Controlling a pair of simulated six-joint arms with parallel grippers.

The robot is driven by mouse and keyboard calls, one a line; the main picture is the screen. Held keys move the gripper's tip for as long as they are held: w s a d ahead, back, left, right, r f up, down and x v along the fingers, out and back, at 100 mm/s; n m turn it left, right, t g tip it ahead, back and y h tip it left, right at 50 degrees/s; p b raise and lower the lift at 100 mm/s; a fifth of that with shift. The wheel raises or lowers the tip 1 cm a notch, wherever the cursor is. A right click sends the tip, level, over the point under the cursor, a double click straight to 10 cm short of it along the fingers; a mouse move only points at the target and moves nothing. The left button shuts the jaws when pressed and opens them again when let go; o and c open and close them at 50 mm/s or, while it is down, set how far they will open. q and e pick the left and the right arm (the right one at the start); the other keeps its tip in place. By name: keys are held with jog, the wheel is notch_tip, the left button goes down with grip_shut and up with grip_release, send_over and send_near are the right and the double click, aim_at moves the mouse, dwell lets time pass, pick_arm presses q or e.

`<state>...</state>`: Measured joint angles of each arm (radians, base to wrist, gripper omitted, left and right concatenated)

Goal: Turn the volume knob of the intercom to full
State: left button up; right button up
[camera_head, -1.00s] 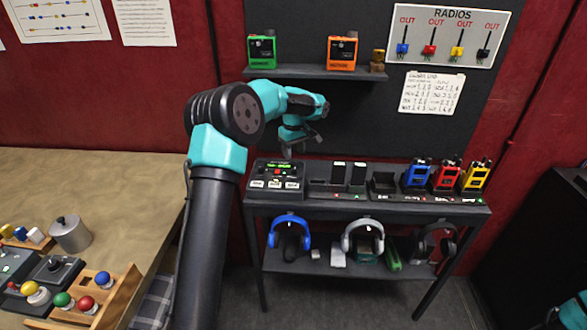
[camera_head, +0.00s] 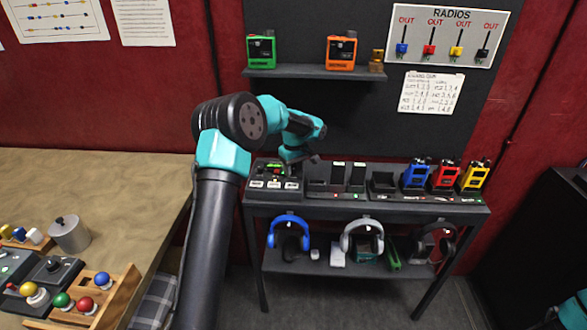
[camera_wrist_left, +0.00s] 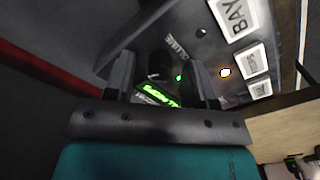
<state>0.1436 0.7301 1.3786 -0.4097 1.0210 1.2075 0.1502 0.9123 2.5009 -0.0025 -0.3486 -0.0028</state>
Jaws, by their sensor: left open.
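The intercom (camera_head: 262,185) is a dark box at the left end of the console shelf, with a row of pale buttons and a small green display. My left gripper (camera_head: 288,166) is low over its upper part and hides some of it. In the left wrist view the intercom's dark face (camera_wrist_left: 205,50) shows tilted, with white labels and a lit green display. The left fingers (camera_wrist_left: 162,80) are open, one on each side of a dark round shape that looks like the knob (camera_wrist_left: 160,62). I cannot tell whether they touch it. My right gripper is out of view.
Beside the intercom are empty charging slots and blue (camera_head: 415,175), red (camera_head: 445,176) and yellow (camera_head: 474,177) radios. Green (camera_head: 261,51) and orange (camera_head: 341,52) devices stand on the shelf above. Headphones hang below. A wooden table (camera_head: 110,185) with controls is at left.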

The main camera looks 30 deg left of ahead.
pick_arm(q)
jog(key=c, duration=0.9)
jog(key=m, duration=0.9)
jog(key=shift+m, duration=0.4)
jog(key=m, duration=0.9)
jog(key=shift+m, duration=0.4)
